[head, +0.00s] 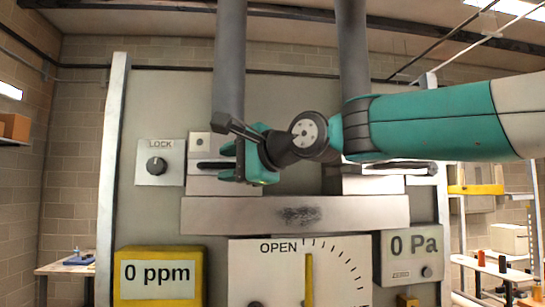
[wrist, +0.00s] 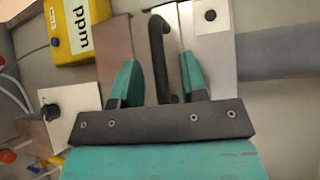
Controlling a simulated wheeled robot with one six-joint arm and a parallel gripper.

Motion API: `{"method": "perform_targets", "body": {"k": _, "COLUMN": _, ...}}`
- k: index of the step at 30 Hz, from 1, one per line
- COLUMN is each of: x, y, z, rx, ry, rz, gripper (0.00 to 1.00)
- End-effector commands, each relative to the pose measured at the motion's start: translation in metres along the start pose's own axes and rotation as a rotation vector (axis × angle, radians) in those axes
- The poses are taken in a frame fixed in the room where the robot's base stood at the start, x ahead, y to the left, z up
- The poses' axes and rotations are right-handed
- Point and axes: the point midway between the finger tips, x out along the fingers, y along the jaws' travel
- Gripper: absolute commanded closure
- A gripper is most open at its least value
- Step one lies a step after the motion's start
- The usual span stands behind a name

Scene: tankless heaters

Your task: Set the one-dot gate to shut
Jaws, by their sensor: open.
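The one-dot plate (head: 200,145) is at the left pipe in the head view; its single black dot also shows on the silver plate in the wrist view (wrist: 209,30). Below it, a black bar handle (head: 207,166) runs sideways on the left gate (head: 220,187), partly hidden by my gripper. My gripper (head: 229,162) is open in front of this handle. In the wrist view the black handle (wrist: 158,50) lies between the two teal fingers of my gripper (wrist: 158,80), with gaps on both sides. I cannot tell its depth between them.
A right gate (head: 365,184) with a dark handle sits behind my forearm. A LOCK knob (head: 157,166) is left of the handle. Below are a wide metal bar (head: 365,212), a dial (head: 265,275) marked OPEN with an upright yellow needle, a 0 ppm meter (head: 158,252) and a 0 Pa meter (head: 390,270).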

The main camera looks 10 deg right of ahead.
Motion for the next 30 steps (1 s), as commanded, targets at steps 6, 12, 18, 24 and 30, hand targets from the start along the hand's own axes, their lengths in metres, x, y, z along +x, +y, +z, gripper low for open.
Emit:
{"method": "perform_targets", "body": {"k": 6, "x": -0.056, "y": 0.004, "z": -0.004, "rx": -0.002, "ry": 0.008, "rz": -0.007, "gripper": 0.60}}
{"method": "perform_targets", "body": {"k": 12, "x": -0.106, "y": 0.003, "z": -0.003, "rx": -0.002, "ry": 0.009, "rz": -0.006, "gripper": 0.60}}
{"method": "perform_targets", "body": {"k": 18, "x": -0.141, "y": 0.001, "z": -0.003, "rx": 0.000, "ry": 0.007, "rz": -0.005, "gripper": 0.60}}
{"method": "perform_targets", "body": {"k": 24, "x": -0.153, "y": 0.001, "z": -0.001, "rx": 0.000, "ry": 0.004, "rz": -0.002, "gripper": 0.60}}
{"method": "perform_targets", "body": {"k": 30, "x": -0.154, "y": 0.001, "z": 0.000, "rx": 0.000, "ry": 0.002, "rz": -0.001, "gripper": 0.60}}
